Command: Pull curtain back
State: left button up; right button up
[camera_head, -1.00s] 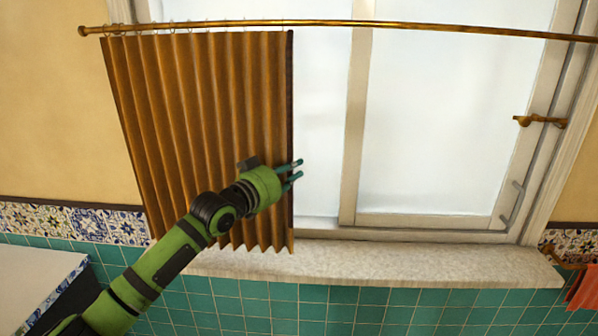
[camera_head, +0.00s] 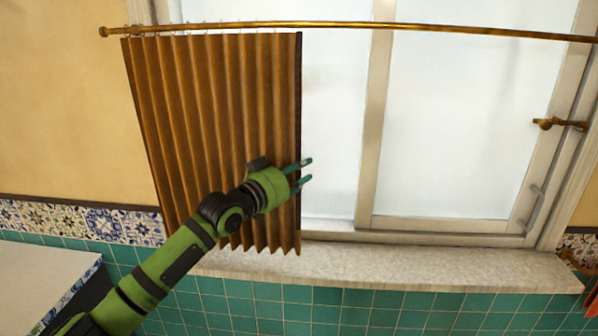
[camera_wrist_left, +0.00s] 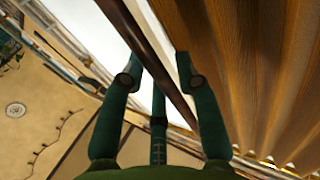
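The brown pleated curtain (camera_head: 215,110) hangs from a brass rod (camera_head: 420,31) over the left part of the window. My left gripper (camera_head: 304,172) is at the curtain's right edge, at about mid-to-lower height. In the left wrist view the dark edge strip (camera_wrist_left: 150,50) of the curtain passes between the spread fingers of the left gripper (camera_wrist_left: 160,70). The pleats (camera_wrist_left: 255,70) are on the right there. I see no firm closing on the cloth. My right gripper is not in view.
The window glass (camera_head: 450,130) right of the curtain is uncovered. A pale stone sill (camera_head: 430,267) runs below the window. A brass handle (camera_head: 558,124) is on the right frame. A white-topped counter (camera_head: 40,275) stands at the lower left.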

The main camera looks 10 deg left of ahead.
pick_arm(q)
jog(key=v, duration=1.2)
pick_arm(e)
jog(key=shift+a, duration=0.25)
